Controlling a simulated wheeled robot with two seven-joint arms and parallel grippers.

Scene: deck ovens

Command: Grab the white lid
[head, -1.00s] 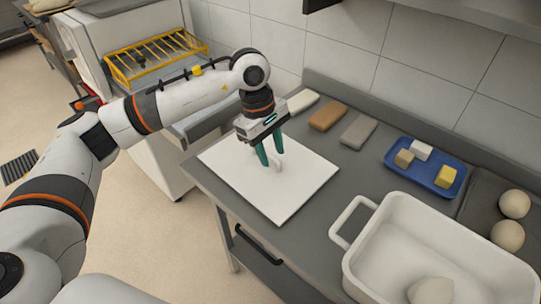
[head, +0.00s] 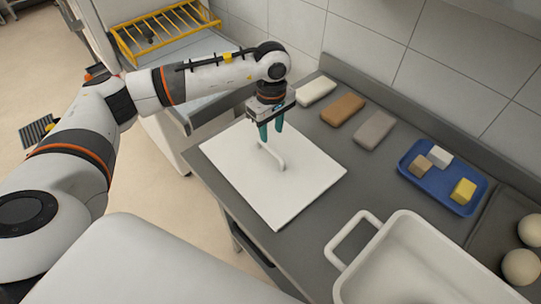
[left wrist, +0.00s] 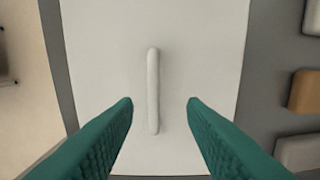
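The white lid (head: 300,183) is a flat square plate lying on the grey counter, with a raised white bar handle (head: 270,156) at its middle. My left gripper (head: 270,131) points down above the lid's far part, near the far end of the handle. In the left wrist view the green fingertips (left wrist: 160,101) are spread, with the handle (left wrist: 153,90) between them in the picture and a clear gap on both sides. The fingers do not touch it there. The lid (left wrist: 200,60) fills the middle of that view. My right gripper is not in view.
A white pan (head: 345,258) with a loop handle stands at the lower right. A blue tray (head: 447,197) holds small blocks. White, brown and grey slabs (head: 343,109) lie along the back wall. A yellow rack (head: 165,33) is at the far left. Dough balls (head: 521,266) lie at right.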

